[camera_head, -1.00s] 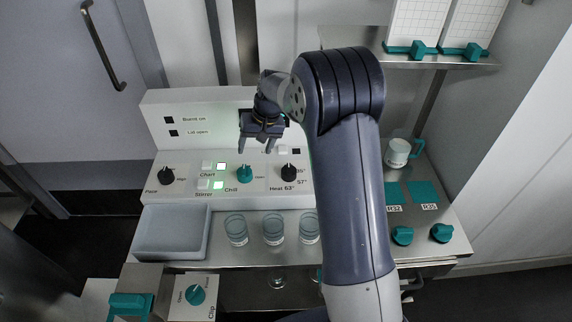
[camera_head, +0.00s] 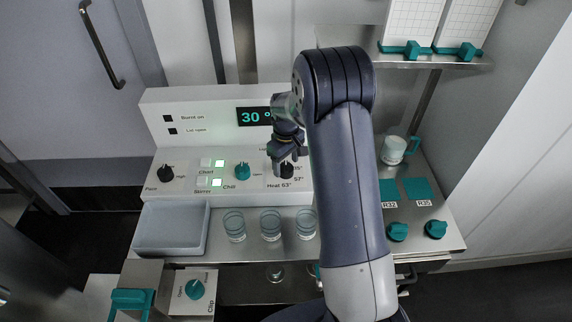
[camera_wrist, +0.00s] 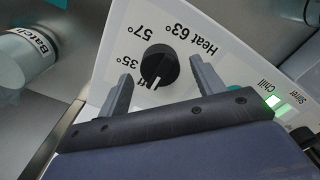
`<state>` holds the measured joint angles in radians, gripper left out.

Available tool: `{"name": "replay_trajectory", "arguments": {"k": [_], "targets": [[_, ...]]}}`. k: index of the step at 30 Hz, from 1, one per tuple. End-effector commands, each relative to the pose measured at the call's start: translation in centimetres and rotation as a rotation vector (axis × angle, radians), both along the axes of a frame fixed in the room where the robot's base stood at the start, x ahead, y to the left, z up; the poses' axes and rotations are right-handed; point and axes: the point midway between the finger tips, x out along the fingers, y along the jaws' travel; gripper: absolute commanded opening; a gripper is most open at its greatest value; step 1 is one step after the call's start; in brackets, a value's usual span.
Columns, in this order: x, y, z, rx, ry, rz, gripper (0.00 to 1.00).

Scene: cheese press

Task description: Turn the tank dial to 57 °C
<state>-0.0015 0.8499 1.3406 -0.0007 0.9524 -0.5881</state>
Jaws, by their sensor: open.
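The tank dial is a black Heat knob (camera_head: 287,170) on the sloped white control panel (camera_head: 190,190). In the wrist view the knob (camera_wrist: 159,65) shows with marks 35°, 57° and 63° around it; its pale pointer line is toward the lower end, near a partly hidden label. My gripper (camera_wrist: 160,88) is open, with its two fingers on either side of the knob's near side, seemingly short of it; contact cannot be told. In the head view my gripper (camera_head: 283,158) is just above the knob and partly covers it. A display (camera_head: 254,116) reads 30, its right part hidden by my arm.
A teal knob (camera_head: 242,171) and Chill switch (camera_head: 217,182) with a green light are left of the Heat knob. Several glass jars (camera_head: 271,224) stand in front of the panel. A mug (camera_head: 393,150) stands at the right.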

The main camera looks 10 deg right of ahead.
Motion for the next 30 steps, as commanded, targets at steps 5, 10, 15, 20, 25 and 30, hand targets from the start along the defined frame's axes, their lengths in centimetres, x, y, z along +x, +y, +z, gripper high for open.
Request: {"name": "replay_trajectory", "arguments": {"k": [5, 10, 15, 20, 25, 30], "targets": [[0.0, 0.0, -1.6, 0.0, 0.001, 0.0, 0.64], [0.0, 0.0, -1.8, 0.0, -0.002, -0.001, 0.64], [0.0, 0.0, -1.8, 0.001, -0.002, -0.001, 0.62], [0.0, 0.0, -1.8, 0.001, -0.002, -0.001, 0.49], [0.0, 0.0, -1.8, 0.001, -0.001, -0.001, 0.35], [0.0, 0.0, -1.8, 0.001, -0.002, -0.001, 0.21]]}}
